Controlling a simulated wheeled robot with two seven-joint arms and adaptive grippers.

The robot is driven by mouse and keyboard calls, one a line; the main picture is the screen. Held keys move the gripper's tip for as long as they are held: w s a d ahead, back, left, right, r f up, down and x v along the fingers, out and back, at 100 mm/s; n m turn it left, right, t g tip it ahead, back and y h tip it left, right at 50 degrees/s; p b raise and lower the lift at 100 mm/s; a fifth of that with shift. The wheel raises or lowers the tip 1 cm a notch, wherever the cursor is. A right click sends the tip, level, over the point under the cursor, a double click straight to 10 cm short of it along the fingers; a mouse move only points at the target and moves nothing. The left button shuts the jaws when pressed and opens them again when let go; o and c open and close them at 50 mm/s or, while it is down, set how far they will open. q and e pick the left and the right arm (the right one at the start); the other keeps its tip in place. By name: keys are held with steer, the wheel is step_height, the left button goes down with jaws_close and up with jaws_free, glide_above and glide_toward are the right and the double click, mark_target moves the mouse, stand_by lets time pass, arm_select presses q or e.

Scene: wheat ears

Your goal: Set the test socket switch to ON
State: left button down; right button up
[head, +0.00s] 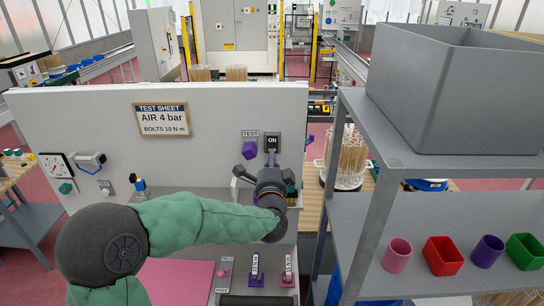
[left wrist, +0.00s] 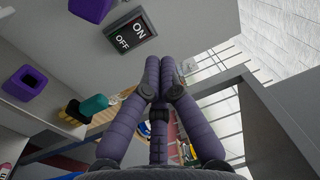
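The test socket switch (head: 272,140) is a dark plate on the white panel, beside a "TEST" label (head: 250,133). ON reads at its top in the head view. In the left wrist view the switch (left wrist: 131,33) shows both ON and OFF. I cannot tell which side is pressed. My left gripper (head: 272,160) is just below the switch, its purple fingers pointing up at it. In the left wrist view the fingertips (left wrist: 160,68) are together, with nothing seen between them, beside the switch. Contact is unclear. My right gripper is out of view.
A purple socket (head: 249,150) sits left of the switch. The test sheet (head: 163,120), a gauge (head: 57,167) and a valve (head: 90,160) are on the panel's left. A grey shelf (head: 375,215) with a large bin (head: 450,90) and coloured cups stands close on the right.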

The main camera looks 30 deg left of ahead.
arm_select(q)
steer(key=shift+v, duration=0.75)
steer(key=shift+a+r, duration=0.1)
steer(key=shift+a, duration=0.05)
